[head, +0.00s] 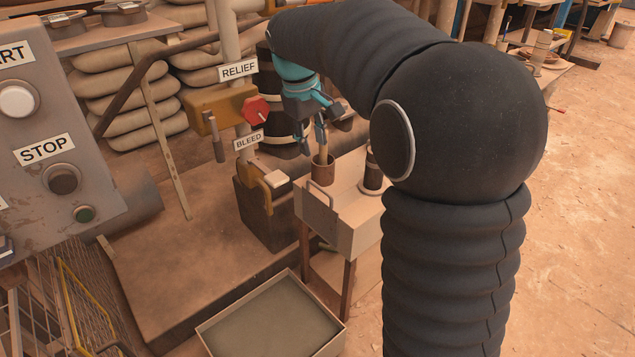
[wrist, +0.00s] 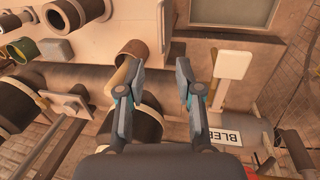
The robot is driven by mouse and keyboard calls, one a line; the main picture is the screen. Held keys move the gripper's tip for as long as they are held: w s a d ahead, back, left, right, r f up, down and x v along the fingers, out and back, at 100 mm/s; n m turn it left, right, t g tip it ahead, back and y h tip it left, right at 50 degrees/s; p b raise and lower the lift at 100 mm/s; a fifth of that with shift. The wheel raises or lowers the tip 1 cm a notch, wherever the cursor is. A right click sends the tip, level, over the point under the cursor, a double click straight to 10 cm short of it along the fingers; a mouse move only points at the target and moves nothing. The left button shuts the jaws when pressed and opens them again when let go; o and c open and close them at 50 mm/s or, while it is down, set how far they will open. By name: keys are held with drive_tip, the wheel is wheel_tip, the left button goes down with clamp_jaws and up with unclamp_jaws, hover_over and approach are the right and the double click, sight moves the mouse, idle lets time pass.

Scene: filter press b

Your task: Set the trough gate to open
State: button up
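No part in view is labelled as the trough gate, so I cannot tell for sure which it is. A pale box-like stand (head: 355,222) with a loop handle on its left face is below my gripper in the head view. A shallow tray (head: 213,338) lies on the floor in front of it. My gripper (head: 320,135) hangs above a brown cup (head: 323,178) on that stand. In the wrist view my gripper (wrist: 165,80) has its fingers wide apart with nothing between them. A tan cylinder (wrist: 122,78) shows partly behind the left finger.
A red knob (head: 256,110) is near the RELIEF sign (head: 238,71). The BLEED sign (head: 248,140) is below it, above a yellow bracket (head: 262,185). A START/STOP panel (head: 75,135) is at left.

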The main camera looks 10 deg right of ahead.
sight(322, 189)
drive_tip(key=f, duration=0.4)
drive_tip(key=w+d+f+b, duration=0.1)
drive_tip(key=f, duration=0.4)
drive_tip(key=d+f+b, duration=0.1)
drive_tip(key=f, duration=0.3)
drive_tip(key=shift+w+d+f, duration=0.15)
drive_tip(key=shift+w+f, duration=0.05)
drive_tip(key=shift+f, duration=0.1)
clamp_jaws()
